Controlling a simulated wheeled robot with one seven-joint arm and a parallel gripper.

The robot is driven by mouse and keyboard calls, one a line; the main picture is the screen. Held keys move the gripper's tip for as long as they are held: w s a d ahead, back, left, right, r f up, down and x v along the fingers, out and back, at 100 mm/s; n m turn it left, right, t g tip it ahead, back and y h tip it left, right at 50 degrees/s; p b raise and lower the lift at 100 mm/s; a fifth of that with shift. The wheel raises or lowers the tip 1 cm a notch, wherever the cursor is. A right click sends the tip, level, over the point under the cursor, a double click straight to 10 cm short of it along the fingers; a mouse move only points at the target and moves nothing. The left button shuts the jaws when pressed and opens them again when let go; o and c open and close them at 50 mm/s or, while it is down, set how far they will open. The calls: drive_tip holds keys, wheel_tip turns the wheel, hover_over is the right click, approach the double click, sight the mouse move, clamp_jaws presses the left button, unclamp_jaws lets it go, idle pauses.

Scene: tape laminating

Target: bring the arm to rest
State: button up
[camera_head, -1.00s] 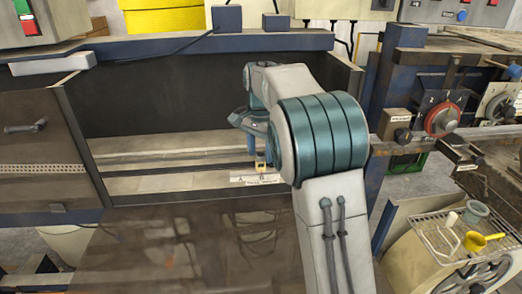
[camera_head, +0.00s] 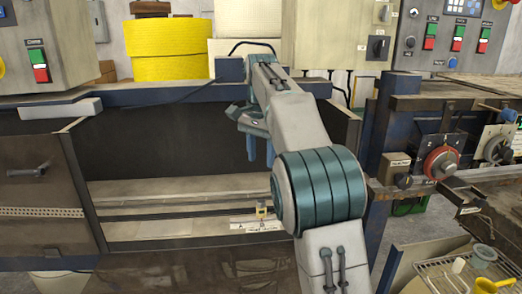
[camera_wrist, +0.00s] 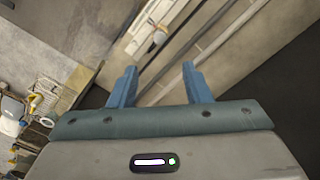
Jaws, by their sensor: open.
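My gripper (camera_head: 260,148) is raised over the machine's recessed bed, with its two blue fingers pointing down. In the wrist view my gripper (camera_wrist: 158,75) shows its fingers spread apart with nothing between them. My arm reaches in from the lower right of the head view and bends up over the bed. The gripper is clear of both.
The bed has a dark back wall (camera_head: 160,150) and a blue top rail (camera_head: 170,90). A panel with a red dial (camera_head: 440,162) stands right of the arm. A wire rack with a yellow scoop (camera_head: 487,287) is at the lower right. A yellow roll (camera_head: 172,45) stands behind.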

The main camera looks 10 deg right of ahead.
drive_tip(key=shift+r, duration=0.35)
drive_tip(key=shift+s, duration=0.1)
drive_tip(key=s+d+f+n+t, duration=0.2)
drive_tip(key=s+d+n, duration=0.15)
drive_tip(key=s, duration=0.85)
drive_tip(key=s+f+n, duration=0.2)
drive_tip(key=s+f, duration=0.2)
drive_tip(key=s, duration=0.2)
drive_tip(key=s+f+n+t, duration=0.1)
drive_tip(key=s+f+n, duration=0.1)
drive_tip(key=s+f, duration=0.3)
drive_tip(key=s+f+n, duration=0.2)
drive_tip(key=s+f, duration=0.3)
drive_tip(key=s, duration=0.2)
drive_tip(key=shift+s+d+f+t, duration=0.15)
drive_tip(key=shift+s+d+t, duration=0.15)
drive_tip(key=shift+t, duration=0.1)
idle(0.9)
